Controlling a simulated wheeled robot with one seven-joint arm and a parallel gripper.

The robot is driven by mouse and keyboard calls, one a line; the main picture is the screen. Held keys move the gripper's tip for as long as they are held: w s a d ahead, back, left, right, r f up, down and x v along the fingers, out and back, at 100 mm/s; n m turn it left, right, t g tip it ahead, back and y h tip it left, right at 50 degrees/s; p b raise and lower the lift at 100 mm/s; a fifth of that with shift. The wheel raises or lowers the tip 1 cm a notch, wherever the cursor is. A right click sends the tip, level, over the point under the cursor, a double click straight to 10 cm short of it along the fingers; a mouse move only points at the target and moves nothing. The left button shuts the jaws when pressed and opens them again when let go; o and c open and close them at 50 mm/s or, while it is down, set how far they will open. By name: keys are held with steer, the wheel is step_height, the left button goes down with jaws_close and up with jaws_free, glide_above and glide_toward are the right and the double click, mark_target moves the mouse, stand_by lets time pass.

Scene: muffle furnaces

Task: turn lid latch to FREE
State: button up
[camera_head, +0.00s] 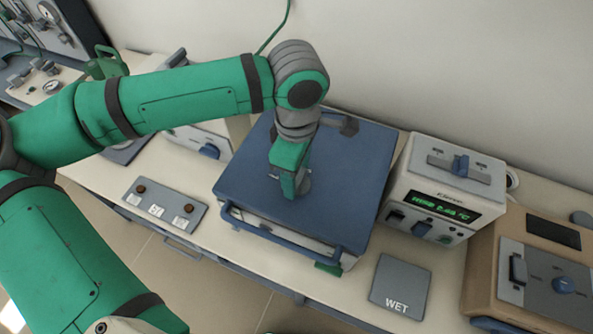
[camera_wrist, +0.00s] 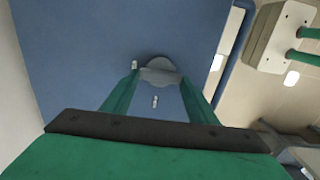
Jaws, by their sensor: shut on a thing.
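The blue lid (camera_head: 342,165) of a box-shaped furnace lies closed in the middle of the bench in the head view. My gripper (camera_head: 289,194) points down onto the top of this lid. In the wrist view, its two green fingers (camera_wrist: 160,82) are shut on the grey lid latch (camera_wrist: 160,67), one finger on each side. The latch is a small knob on the blue lid (camera_wrist: 90,40). Two small pale label marks (camera_wrist: 155,102) show near it, too small to read. In the head view my gripper mostly hides the latch.
A controller with a lit green display (camera_head: 442,207) stands right of the furnace. A grey WET plate (camera_head: 400,287) lies in front of it. A brown unit (camera_head: 530,275) stands at far right. A grey switch panel (camera_head: 165,205) lies left. A blue handle bar (camera_head: 285,236) runs along the lid's front.

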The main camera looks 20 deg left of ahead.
stand_by(0.4)
steer(key=o, duration=1)
steer(key=shift+o, duration=0.2)
steer(key=shift+r, duration=0.1)
step_height(320, 180, up, 11)
steer(key=shift+f, duration=0.2)
